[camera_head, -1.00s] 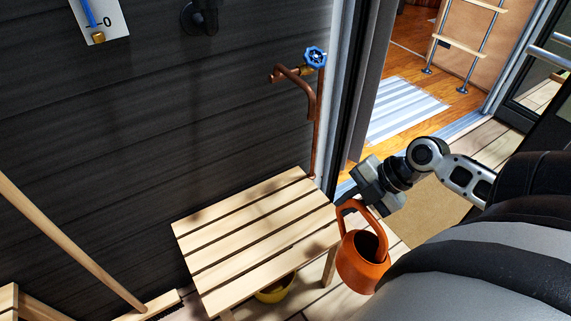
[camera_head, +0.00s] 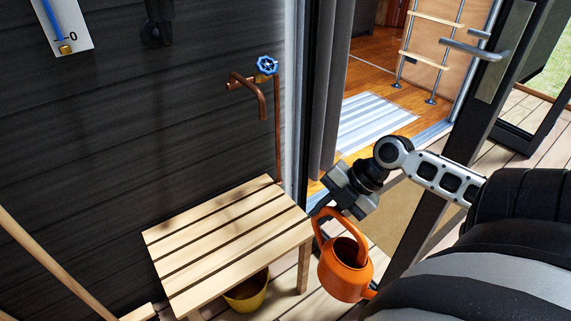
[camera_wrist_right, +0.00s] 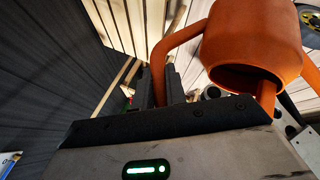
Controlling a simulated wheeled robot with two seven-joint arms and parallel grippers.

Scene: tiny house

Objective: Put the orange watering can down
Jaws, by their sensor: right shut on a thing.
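The orange watering can (camera_head: 345,274) hangs by its looped handle from my right gripper (camera_head: 322,212), to the right of the slatted wooden bench (camera_head: 225,240). In the head view the can overlaps the area beside the bench's right end; it is held off the bench top. The right wrist view shows the can (camera_wrist_right: 250,38) with its handle between the fingers of my right gripper (camera_wrist_right: 163,85), which is shut on it. The bench slats (camera_wrist_right: 125,22) show beyond the fingers. My left gripper is in neither view.
The bench top is bare. A yellow pot (camera_head: 247,293) stands under the bench. A copper tap (camera_head: 245,85) with a blue wheel is on the dark wall above it. A wooden pole (camera_head: 50,262) leans at the left. An open doorway with a striped rug (camera_head: 372,120) lies behind my right arm.

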